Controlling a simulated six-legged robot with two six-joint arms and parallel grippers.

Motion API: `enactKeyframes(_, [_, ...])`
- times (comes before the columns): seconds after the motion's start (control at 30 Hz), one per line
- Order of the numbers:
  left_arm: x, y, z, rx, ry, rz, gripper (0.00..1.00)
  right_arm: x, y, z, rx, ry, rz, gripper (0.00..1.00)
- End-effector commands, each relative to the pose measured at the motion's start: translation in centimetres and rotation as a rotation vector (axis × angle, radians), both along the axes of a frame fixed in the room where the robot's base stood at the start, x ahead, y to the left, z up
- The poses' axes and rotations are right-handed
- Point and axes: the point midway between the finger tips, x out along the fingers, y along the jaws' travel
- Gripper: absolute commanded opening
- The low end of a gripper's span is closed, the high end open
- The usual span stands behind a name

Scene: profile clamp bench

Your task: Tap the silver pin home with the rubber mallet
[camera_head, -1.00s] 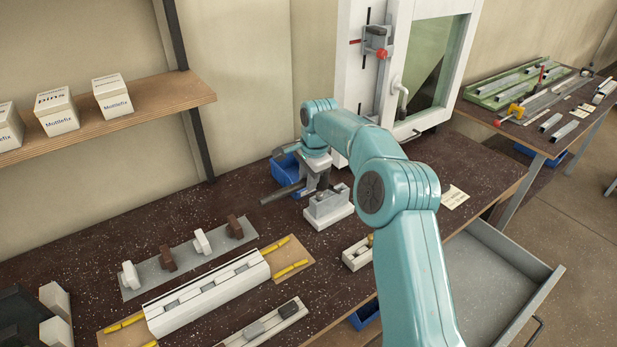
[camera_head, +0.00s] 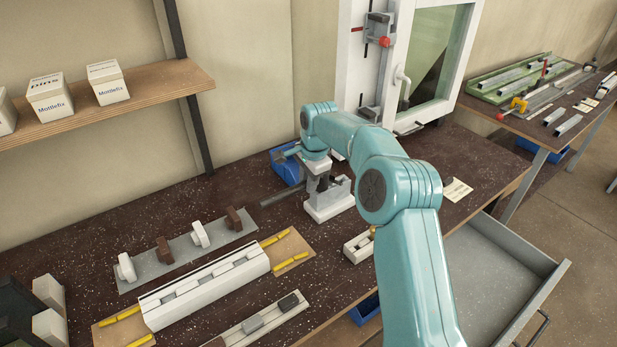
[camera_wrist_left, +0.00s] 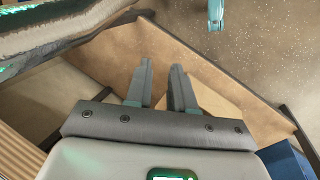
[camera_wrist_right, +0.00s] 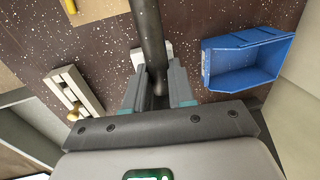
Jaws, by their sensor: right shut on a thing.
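My right gripper (camera_head: 318,178) is shut on a dark rod-like tool (camera_head: 281,195), apparently the rubber mallet, beside a grey clamp block on a white base (camera_head: 328,207). In the right wrist view the dark tool (camera_wrist_right: 148,35) passes between the fingers (camera_wrist_right: 155,75) and runs up out of the picture. Which part of the mallet this is I cannot tell. The white base shows partly behind it. I cannot make out the silver pin; the gripper and arm cover part of the block. My left gripper (camera_wrist_left: 162,70) has its fingers apart, with nothing between them, outside the head view.
A blue bin (camera_head: 285,172) stands behind the clamp block. A small white fixture with a brass knob (camera_head: 357,249) is in front of it. A long white profile fixture (camera_head: 205,288) and a grey strip of blocks (camera_head: 185,252) lie left. An open drawer (camera_head: 500,270) juts out at right.

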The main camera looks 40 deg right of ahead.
Motion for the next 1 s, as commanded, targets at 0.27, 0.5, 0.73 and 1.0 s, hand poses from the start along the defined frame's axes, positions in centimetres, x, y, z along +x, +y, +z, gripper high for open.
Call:
enactKeyframes(0.27, [0.0,0.0,1.5,0.0,-0.002,0.001,0.23,0.0,0.0,1.5,0.0,0.0,0.001,0.0])
enactKeyframes(0.5, [0.1,0.0,4.0,0.0,-0.002,0.001,0.23,0.0,0.0,4.2,0.0,0.0,0.001,0.0])
enactKeyframes(0.73, [0.1,0.0,3.9,0.0,-0.001,0.0,0.23,0.0,0.0,4.2,0.0,0.0,0.001,0.0])
enactKeyframes(1.0, [0.0,0.0,4.9,0.0,-0.001,0.0,0.23,0.0,0.0,5.2,0.0,-0.001,0.001,0.0])
